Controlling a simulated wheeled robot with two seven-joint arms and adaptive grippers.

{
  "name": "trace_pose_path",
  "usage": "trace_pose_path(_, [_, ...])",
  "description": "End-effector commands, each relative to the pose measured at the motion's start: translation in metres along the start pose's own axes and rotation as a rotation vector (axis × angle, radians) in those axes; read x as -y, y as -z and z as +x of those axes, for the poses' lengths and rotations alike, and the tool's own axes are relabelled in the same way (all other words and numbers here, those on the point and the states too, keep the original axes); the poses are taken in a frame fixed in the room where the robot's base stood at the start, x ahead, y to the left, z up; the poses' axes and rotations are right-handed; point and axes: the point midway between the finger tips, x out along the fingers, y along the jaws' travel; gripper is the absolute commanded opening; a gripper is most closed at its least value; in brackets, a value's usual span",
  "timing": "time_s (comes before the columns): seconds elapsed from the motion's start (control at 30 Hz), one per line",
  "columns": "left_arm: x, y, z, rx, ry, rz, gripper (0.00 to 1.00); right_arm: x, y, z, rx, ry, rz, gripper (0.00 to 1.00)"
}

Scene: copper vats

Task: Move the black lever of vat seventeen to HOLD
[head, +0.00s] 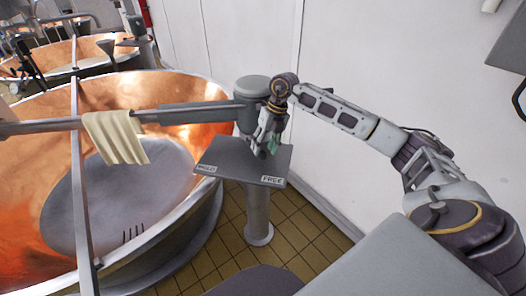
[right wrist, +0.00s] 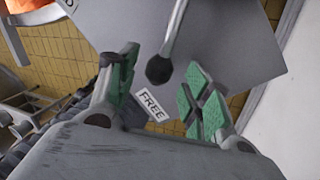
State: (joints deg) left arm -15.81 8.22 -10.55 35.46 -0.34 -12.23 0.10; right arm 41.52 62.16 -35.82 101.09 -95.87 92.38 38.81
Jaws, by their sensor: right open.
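A grey plate (head: 228,158) on a post beside the copper vat (head: 200,138) has a HOLD label (head: 207,168) at its left and a FREE label (head: 272,180) at its right. In the right wrist view the lever shows as a thin grey rod with a black knob (right wrist: 159,70), near the FREE label (right wrist: 152,105). My right gripper (head: 268,143) is above the plate, open, fingers pointing down. In the right wrist view its green-padded fingers (right wrist: 162,84) stand either side of the knob, apart from it. In the head view the gripper hides the lever. I see no vat number.
A grey stirrer drum (head: 255,88) stands behind the plate, with a bar reaching left over the vat. A pale cloth (head: 115,138) hangs on the bar. A white wall (head: 370,60) runs behind my right arm. Another copper vat (head: 60,58) is at the back left.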

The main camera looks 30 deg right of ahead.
Motion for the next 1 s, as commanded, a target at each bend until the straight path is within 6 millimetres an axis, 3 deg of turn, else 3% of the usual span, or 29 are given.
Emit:
trace_pose_path(0.2, [0.000,0.000,-0.001,0.000,0.000,0.000,0.40,0.000,0.000,0.018,0.000,0.000,0.001,0.49])
trace_pose_path(0.6, [-0.002,0.000,-0.001,0.000,-0.002,-0.001,0.40,0.000,0.000,0.023,0.001,0.000,0.000,0.49])
trace_pose_path(1.0, [-0.002,0.000,-0.001,0.000,-0.002,0.000,0.40,0.000,0.000,0.022,0.000,0.000,0.000,0.00])
